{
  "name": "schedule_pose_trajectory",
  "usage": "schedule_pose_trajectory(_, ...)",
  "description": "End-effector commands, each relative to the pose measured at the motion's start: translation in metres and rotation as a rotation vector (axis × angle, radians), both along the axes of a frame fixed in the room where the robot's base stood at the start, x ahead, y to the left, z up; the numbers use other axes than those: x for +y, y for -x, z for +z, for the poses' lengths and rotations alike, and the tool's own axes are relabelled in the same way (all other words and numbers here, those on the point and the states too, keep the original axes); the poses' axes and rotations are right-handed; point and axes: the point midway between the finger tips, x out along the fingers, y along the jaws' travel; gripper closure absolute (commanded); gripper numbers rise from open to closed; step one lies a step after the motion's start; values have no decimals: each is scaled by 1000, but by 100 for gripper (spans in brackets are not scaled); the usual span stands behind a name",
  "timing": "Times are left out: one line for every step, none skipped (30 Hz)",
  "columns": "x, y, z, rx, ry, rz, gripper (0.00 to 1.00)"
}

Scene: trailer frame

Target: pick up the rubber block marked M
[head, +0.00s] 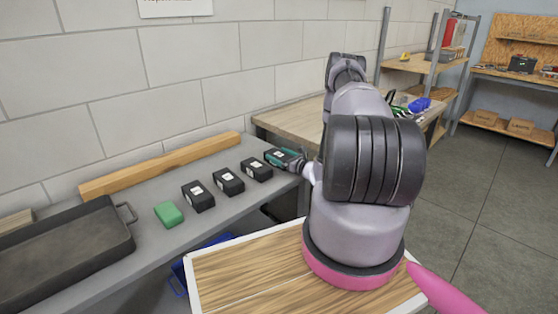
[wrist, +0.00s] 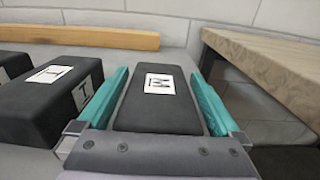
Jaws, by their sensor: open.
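The black rubber block marked M (wrist: 135,112) lies on the grey bench, its white label turned sideways to me in the wrist view. My gripper (wrist: 158,76) is open, with one teal finger along each long side of this block. I cannot tell whether the fingers touch it. In the head view my gripper (head: 286,159) is at the right end of the row of blocks, and the M block is mostly hidden there.
A neighbouring black block (wrist: 45,112) with another label lies left of the gripper. More black blocks (head: 228,181), a green block (head: 168,214) and a dark tray (head: 60,254) continue leftward. A wooden beam (head: 160,165) runs along the wall behind. A wooden table (head: 290,112) stands close on the right.

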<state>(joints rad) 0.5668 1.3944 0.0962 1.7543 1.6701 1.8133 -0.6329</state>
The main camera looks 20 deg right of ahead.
Motion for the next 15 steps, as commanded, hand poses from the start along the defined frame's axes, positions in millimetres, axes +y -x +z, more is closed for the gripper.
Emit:
schedule_pose_trajectory(0, 0, 0, 0, 0, 0, 0)
schedule_pose_trajectory(0, 0, 0, 0, 0, 0, 0)
schedule_pose_trajectory(0, 0, 0, 0, 0, 0, 0)
schedule_pose_trajectory(0, 0, 0, 0, 0, 0, 0)
schedule_pose_trajectory(0, 0, 0, 0, 0, 0, 8)
schedule_pose_trajectory(0, 0, 0, 0, 0, 0, 23)
schedule_pose_trajectory(0, 0, 0, 0, 0, 0, 34)
schedule_pose_trajectory(0, 0, 0, 0, 0, 0, 46)
schedule_pose_trajectory(0, 0, 0, 0, 0, 0, 61)
schedule_pose_trajectory(0, 0, 0, 0, 0, 0, 73)
schedule_pose_trajectory(0, 0, 0, 0, 0, 0, 84)
schedule_pose_trajectory(0, 0, 0, 0, 0, 0, 99)
schedule_pose_trajectory(0, 0, 0, 0, 0, 0, 100)
schedule_pose_trajectory(0, 0, 1, -2, -1, 0, 100)
schedule_pose_trajectory(0, 0, 1, -2, -1, 0, 100)
